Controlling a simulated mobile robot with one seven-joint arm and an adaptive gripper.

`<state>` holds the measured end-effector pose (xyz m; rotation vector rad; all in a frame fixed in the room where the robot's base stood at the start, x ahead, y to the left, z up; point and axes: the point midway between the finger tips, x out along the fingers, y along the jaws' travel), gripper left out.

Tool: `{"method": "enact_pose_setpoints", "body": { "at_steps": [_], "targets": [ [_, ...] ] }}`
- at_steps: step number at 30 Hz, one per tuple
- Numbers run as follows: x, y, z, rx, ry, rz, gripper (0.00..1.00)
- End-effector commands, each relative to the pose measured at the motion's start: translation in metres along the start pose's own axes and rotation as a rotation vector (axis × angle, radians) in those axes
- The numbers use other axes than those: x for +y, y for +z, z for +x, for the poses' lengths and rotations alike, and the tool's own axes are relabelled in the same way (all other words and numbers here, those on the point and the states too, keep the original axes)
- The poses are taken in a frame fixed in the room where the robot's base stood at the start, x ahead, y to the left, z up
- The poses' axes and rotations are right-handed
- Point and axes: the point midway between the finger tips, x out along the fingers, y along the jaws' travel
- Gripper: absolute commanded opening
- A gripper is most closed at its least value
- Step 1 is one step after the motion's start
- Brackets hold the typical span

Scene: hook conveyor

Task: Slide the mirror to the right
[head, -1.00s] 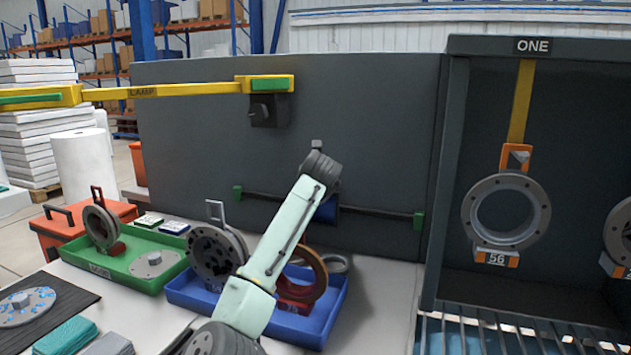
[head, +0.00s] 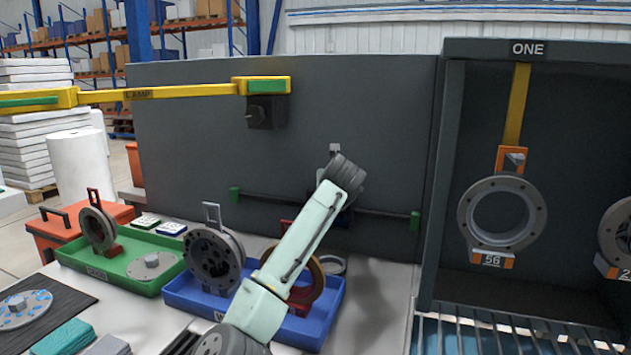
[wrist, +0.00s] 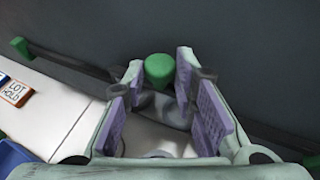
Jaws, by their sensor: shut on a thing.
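A dark rail (head: 385,214) with green end blocks runs along the grey back panel. My arm's end hides the middle of the rail in the head view, and the mirror cannot be made out clearly there. In the wrist view, a green knob (wrist: 159,67) sits between the fingertips of my gripper (wrist: 160,82), which is shut on it. The knob appears to be the mirror's grip, in front of the panel. The mirror's face is not clearly visible.
A blue tray (head: 318,333) with ring parts and a green tray (head: 135,283) stand on the bench below. A yellow lamp arm (head: 175,92) spans the upper left. The grey booth marked ONE (head: 450,180) stands right of the rail.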

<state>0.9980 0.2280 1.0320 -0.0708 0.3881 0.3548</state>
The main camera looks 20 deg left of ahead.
Motion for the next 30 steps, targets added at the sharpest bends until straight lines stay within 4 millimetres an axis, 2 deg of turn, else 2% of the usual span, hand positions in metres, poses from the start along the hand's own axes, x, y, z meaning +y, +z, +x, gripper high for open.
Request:
{"method": "enact_pose_setpoints", "body": {
  "at_steps": [1, 3, 12, 19, 29, 30],
  "targets": [
    [-0.017, 0.0, -0.006, -0.001, -0.007, 0.005, 0.0],
    [-0.033, -0.003, -0.013, -0.001, -0.006, 0.005, 0.0],
    [-0.088, -0.012, -0.034, -0.001, -0.005, 0.003, 0.0],
    [-0.102, -0.015, -0.039, -0.001, -0.002, 0.0, 0.0],
    [-0.103, -0.015, -0.039, -0.002, -0.001, 0.0, 0.0],
    [-0.103, -0.015, -0.039, -0.002, -0.001, 0.0, 0.27]
  ]
}}
